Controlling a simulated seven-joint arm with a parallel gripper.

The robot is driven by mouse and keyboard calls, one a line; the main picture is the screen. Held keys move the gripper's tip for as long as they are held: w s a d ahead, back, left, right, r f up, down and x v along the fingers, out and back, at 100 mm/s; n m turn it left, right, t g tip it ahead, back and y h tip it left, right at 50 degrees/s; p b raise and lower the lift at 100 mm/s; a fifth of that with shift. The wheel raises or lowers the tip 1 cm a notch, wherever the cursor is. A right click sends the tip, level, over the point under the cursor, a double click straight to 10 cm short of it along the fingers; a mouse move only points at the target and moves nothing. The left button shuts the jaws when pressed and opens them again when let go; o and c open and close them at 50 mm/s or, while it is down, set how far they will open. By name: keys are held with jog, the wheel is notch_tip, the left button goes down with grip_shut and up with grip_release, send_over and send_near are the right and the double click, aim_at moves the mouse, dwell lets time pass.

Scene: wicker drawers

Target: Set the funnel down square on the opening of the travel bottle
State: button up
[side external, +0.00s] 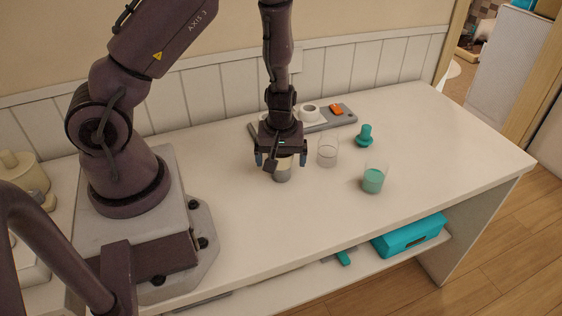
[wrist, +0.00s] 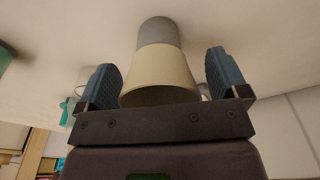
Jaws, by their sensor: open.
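The travel bottle looks like a grey cylinder (wrist: 160,31) standing on the white counter; it also shows under my gripper in the side view (side external: 282,173). The funnel, a cream cone (wrist: 158,72), sits over its top with the wide end toward my wrist. The two look roughly in line, but the seam between them is not clear enough to judge exact squareness. My gripper (side external: 281,160) is over them, with its blue fingers (wrist: 160,66) open on either side of the funnel and a visible gap at each side. In the side view my gripper hides most of the funnel.
A clear glass (side external: 327,151) stands close right of my gripper. A glass with teal contents (side external: 373,181) and a teal stopper-like object (side external: 365,136) are farther right. Behind is a grey tray (side external: 347,119) with a white cup (side external: 309,113) and an orange item (side external: 336,109). The counter's front is clear.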

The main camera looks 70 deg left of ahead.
jog(key=c, duration=1)
jog(key=shift+o, duration=0.2)
notch_tip(320, 180, up, 9)
jog(key=w+r+m, duration=0.4)
jog(key=w, duration=0.9)
jog(key=shift+a+r+m, duration=0.15)
jog(key=shift+a+m, duration=0.2)
jog(key=shift+m, duration=0.05)
